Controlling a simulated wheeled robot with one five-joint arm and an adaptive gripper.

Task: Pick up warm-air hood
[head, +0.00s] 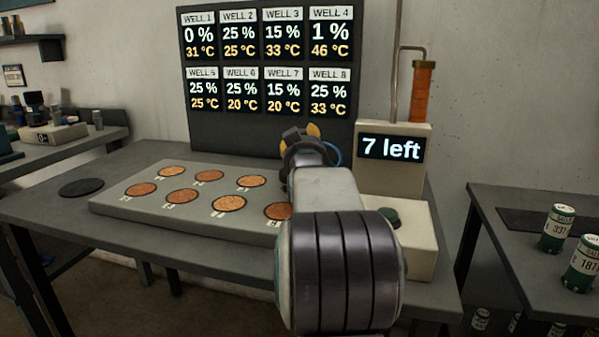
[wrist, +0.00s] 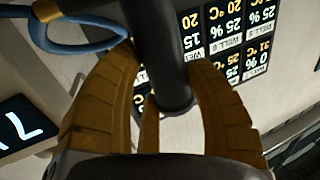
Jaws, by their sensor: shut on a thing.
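My gripper (head: 301,132) is raised over the right part of the table, in front of the display board. In the wrist view its yellow fingers (wrist: 166,68) are closed around a dark, rounded tube with a wider lower end, which looks like the warm-air hood (wrist: 158,28). A blue hose (wrist: 75,45) loops beside it at the left. In the head view my arm and gripper hide most of the hood, and only a bit of the blue hose shows.
A grey block (head: 110,206) with several round, copper-coloured wells lies on the table (head: 45,208). A black disc (head: 81,187) lies at left. A dispenser reading "7 left" (head: 391,148) stands right of my arm. Green cans (head: 557,229) stand on the right table.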

